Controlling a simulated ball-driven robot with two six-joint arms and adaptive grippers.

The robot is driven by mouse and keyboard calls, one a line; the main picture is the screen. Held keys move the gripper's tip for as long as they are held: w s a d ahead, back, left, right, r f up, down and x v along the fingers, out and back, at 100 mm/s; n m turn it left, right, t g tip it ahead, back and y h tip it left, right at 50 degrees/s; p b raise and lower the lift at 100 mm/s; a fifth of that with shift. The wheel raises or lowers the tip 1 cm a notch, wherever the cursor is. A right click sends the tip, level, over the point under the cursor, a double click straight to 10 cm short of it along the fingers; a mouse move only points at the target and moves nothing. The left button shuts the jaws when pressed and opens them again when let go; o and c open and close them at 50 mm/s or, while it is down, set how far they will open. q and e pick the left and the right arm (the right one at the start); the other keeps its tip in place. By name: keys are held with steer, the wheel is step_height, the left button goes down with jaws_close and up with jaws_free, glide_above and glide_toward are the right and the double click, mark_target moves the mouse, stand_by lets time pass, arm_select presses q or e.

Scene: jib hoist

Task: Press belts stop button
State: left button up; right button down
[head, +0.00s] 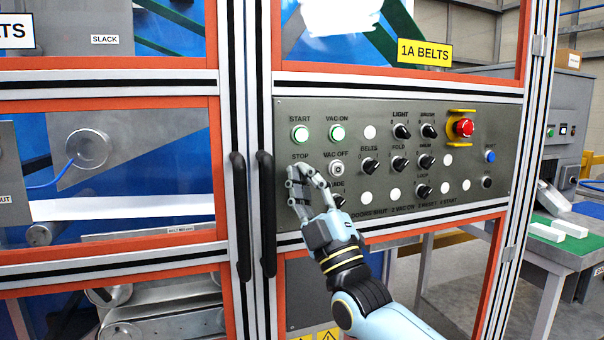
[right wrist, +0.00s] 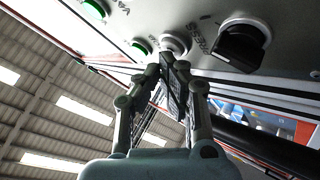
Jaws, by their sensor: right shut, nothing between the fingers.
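The control panel (head: 455,190) carries a STOP label in the head view, below the green-lit START button (head: 300,133). My right gripper (head: 300,171) is shut and empty, with its fingertips just under that label. They hide the stop button in the head view. In the right wrist view the gripper (right wrist: 168,58) has its fingertips at or very near a pale round button (right wrist: 173,42), beside a green one (right wrist: 142,46). I cannot tell whether they touch it. My left gripper is not in view.
The VAC OFF button (head: 338,169) and green VAC ON button (head: 338,132) are close on the right. Black knobs (head: 370,165) and a red emergency button (head: 464,127) sit farther right. Black door handles (head: 266,215) stand out left of the gripper.

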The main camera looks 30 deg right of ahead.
steer(key=shift+w, duration=0.3)
steer(key=shift+s, duration=0.15)
stand_by(0.5)
steer(key=shift+s+a+p, duration=0.15)
steer(key=shift+s+p, duration=0.25)
steer(key=shift+s, duration=0.3)
steer(key=shift+s+a+p, duration=0.2)
steer(key=shift+s+p, duration=0.2)
steer(key=shift+s, duration=0.4)
steer(key=shift+s+a+p, duration=0.2)
steer(key=shift+s+p, duration=0.25)
steer(key=shift+s, duration=0.4)
steer(key=shift+s+a+p, duration=0.2)
steer(key=shift+s+p, duration=0.2)
steer(key=shift+s, duration=0.4)
